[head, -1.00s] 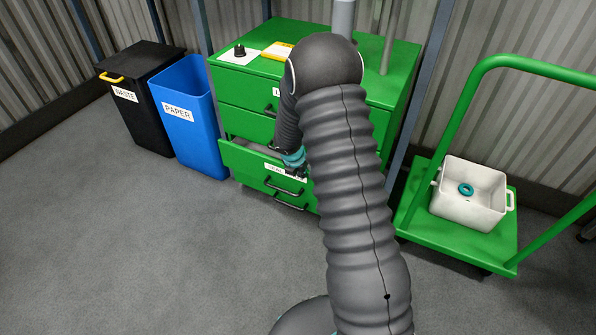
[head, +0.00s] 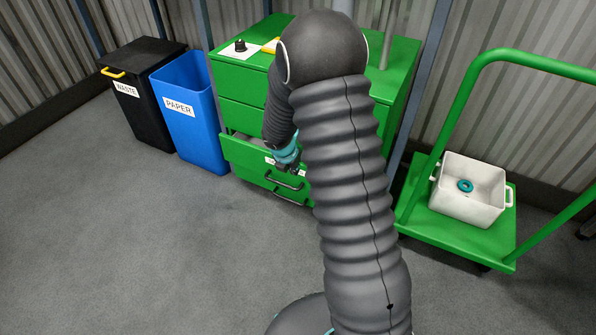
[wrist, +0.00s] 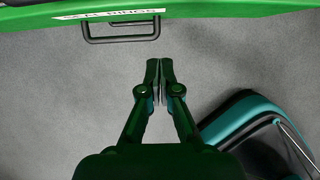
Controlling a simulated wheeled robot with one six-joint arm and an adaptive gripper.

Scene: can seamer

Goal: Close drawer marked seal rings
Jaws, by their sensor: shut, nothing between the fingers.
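The seal rings drawer (head: 243,154) is a green drawer standing pulled out of the green cabinet in the head view. Its white label is partly hidden behind my gripper (head: 289,168). In the wrist view the drawer front (wrist: 220,9) crosses the top, with the label reading "RINGS" at its end and a dark bar handle (wrist: 122,39) below it. My gripper (wrist: 160,91) is shut and empty.
The green cabinet (head: 240,84) has other drawers above and below, and small items on top. A blue paper bin (head: 188,115) and black waste bin (head: 140,100) stand left. A green cart (head: 420,215) with a white box (head: 465,207) stands right. Floor in front is clear.

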